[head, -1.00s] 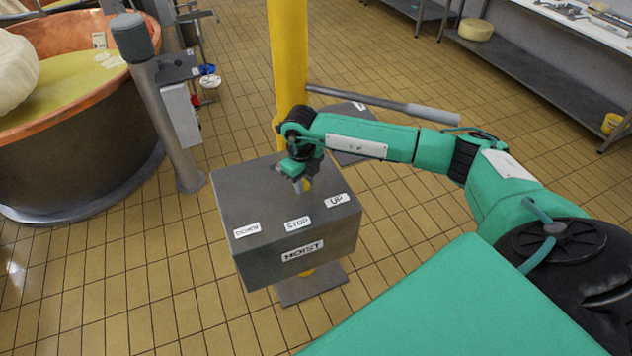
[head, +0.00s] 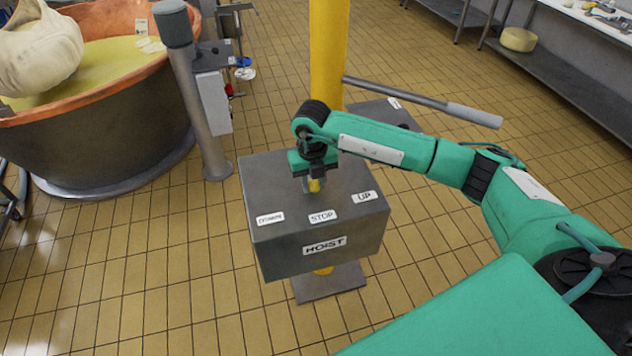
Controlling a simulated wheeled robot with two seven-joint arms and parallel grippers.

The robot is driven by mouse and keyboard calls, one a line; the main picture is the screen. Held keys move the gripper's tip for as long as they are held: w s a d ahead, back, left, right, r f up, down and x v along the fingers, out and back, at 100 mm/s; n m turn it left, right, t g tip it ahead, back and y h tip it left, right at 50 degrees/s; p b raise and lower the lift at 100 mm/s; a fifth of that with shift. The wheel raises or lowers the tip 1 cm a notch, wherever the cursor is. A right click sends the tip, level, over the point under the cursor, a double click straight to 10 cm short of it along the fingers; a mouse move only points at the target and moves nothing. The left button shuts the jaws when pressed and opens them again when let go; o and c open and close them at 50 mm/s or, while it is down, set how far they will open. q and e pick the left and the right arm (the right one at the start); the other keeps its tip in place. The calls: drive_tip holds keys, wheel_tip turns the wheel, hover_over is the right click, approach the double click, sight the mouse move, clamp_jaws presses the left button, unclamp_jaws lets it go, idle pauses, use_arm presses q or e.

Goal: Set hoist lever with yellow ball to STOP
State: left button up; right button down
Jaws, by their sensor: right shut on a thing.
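The hoist box (head: 265,190) is a grey box on a stand, with the labels DOWN (head: 270,218), STOP (head: 323,216) and UP (head: 364,196) along the front of its top. A HOIST label (head: 325,245) is on its front face. My right gripper (head: 313,184) points down over the box top and is shut on the yellow ball (head: 315,186) of the lever, mostly hidden by the fingers. The ball stands behind the STOP label, roughly in line with it. The lever's shaft is hidden. My left gripper is out of view.
A yellow post (head: 328,55) rises behind the box, with a grey-handled bar (head: 420,100) reaching right from it. A copper vat (head: 110,140) and a grey column (head: 198,105) stand at left. A steel table (head: 570,75) is at the upper right. Tiled floor lies between.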

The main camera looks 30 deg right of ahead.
drive_tip(key=c, duration=1.1)
unclamp_jaws()
wheel_tip(320, 180, up, 14)
drive_tip(key=b, duration=0.4)
drive_tip(key=shift+a, duration=0.2)
drive_tip(key=shift+f, duration=0.1)
